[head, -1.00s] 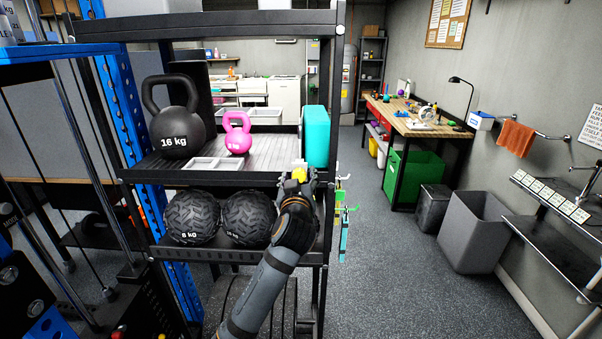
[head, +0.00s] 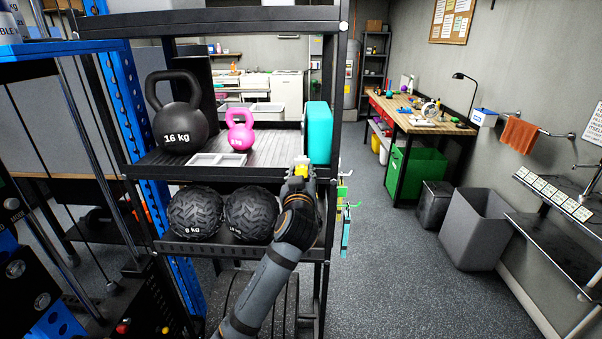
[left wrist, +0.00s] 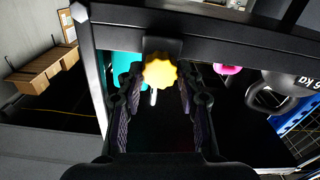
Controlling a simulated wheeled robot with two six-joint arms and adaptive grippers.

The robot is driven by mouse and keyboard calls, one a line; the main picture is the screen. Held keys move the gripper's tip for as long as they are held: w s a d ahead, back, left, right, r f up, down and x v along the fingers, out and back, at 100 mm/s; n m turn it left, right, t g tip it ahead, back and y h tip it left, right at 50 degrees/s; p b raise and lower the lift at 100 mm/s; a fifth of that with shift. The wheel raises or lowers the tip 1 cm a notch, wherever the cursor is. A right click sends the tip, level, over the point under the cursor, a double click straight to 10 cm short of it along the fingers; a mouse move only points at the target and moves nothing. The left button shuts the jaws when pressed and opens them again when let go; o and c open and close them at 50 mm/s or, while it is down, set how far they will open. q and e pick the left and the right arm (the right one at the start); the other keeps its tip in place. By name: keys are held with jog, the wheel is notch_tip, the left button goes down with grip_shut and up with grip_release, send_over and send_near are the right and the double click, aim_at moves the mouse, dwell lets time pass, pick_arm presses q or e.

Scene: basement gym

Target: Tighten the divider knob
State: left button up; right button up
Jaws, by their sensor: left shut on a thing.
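The yellow lobed divider knob (left wrist: 160,71) sits at the front edge of the shelf's upper board, just below the dark rail in the left wrist view. A short pale pin shows below it. In the head view only a little yellow of the knob (head: 301,170) shows above my left gripper (head: 302,176). In the left wrist view the fingers of this gripper (left wrist: 160,82) stand on either side of the knob, shut on it. A teal block (head: 318,133) stands upright on the board behind the knob. My right gripper is in neither view.
The black rack holds a black kettlebell (head: 180,125), a pink kettlebell (head: 240,132) and a pale tray (head: 218,159). Two black balls (head: 195,212) lie on the board below. Coloured items (head: 345,215) hang on the rack's right side. Floor (head: 385,275) to the right is clear.

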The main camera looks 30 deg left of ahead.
pick_arm(q)
jog(key=m+p, duration=0.2)
jog(key=m, duration=0.4)
jog(key=shift+w+d+r+p, duration=0.1)
jog(key=shift+r+p, duration=0.05)
jog(key=shift+p, duration=0.25)
jog(key=m+p, duration=0.3)
jog(key=m, duration=0.3)
jog(key=shift+d+p, duration=0.1)
jog(key=shift+p, duration=0.3)
jog(key=m+p, duration=0.2)
jog(key=m, duration=0.2)
jog(key=m+p, duration=0.3)
jog(key=shift+m, duration=0.4)
jog(key=m+p, duration=0.1)
jog(key=m, duration=0.1)
jog(key=m+p, duration=0.1)
jog(key=m, duration=0.1)
jog(key=shift+f+p, duration=0.3)
jog(key=shift+f+m+p, duration=0.1)
jog(key=shift+m+p, duration=0.35)
jog(key=shift+m, duration=0.55)
